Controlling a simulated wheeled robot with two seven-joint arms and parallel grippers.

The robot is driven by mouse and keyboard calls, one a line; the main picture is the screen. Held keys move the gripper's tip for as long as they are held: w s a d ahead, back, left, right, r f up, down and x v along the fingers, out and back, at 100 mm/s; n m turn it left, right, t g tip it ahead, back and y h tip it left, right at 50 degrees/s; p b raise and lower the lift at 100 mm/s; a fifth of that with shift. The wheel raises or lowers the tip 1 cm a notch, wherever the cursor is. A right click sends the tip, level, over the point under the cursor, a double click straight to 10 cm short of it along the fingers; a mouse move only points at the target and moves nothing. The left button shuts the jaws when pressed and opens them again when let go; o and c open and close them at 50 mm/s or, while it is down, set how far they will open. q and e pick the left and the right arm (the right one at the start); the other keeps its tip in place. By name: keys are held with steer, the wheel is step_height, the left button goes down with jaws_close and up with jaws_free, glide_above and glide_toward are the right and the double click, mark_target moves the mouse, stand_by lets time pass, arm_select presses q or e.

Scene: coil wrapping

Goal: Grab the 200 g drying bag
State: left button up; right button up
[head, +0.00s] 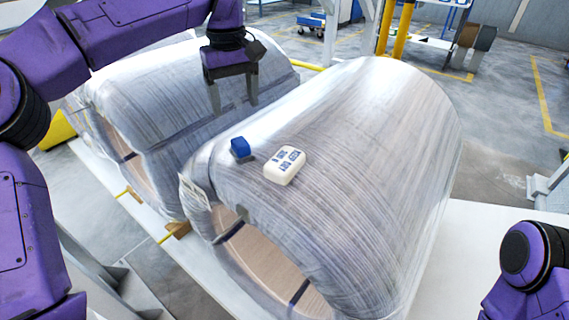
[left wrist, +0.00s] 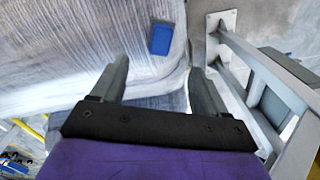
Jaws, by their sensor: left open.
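The drying bag (head: 285,165) is a small white pillow-shaped bag with dark blue print. It lies on top of the wrapped near coil (head: 365,150) in the head view and does not show in the left wrist view. My left gripper (head: 234,105) is open and empty, above and behind the bag, apart from it. In the left wrist view its two fingers (left wrist: 158,72) stand wide apart with nothing between them. My right gripper is out of view; only part of my right arm shows at the lower right.
A small blue block (head: 240,147) sits on the near coil just left of the bag; it also shows in the left wrist view (left wrist: 162,39). A second wrapped coil (head: 150,110) lies behind to the left. Yellow posts (head: 402,28) stand at the back.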

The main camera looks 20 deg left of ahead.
arm_select(q)
steer(key=shift+o, duration=1.1)
steer(key=shift+d, duration=0.15)
steer(key=d+n+p, duration=0.3)
steer(key=n, duration=0.3)
steer(key=s+d+f+n+p, duration=0.1)
steer(key=d+n+p, duration=0.3)
steer(key=n, duration=0.2)
steer(key=s+d+f+n+p, duration=0.1)
steer(key=d+n+p, duration=0.2)
steer(key=n, duration=0.3)
steer(key=shift+d+n+g+y, duration=0.3)
steer(key=n+p, duration=0.2)
steer(key=n, duration=0.3)
glide_above(285, 158)
step_height(285, 158, down, 4)
steer(key=shift+f, duration=0.25)
step_height(285, 158, down, 5)
steer(key=shift+s+r+p, duration=0.1)
steer(key=shift+r+p, duration=0.05)
steer(key=shift+p, duration=1)
steer(key=shift+f, duration=0.45)
steer(key=c, duration=1.2)
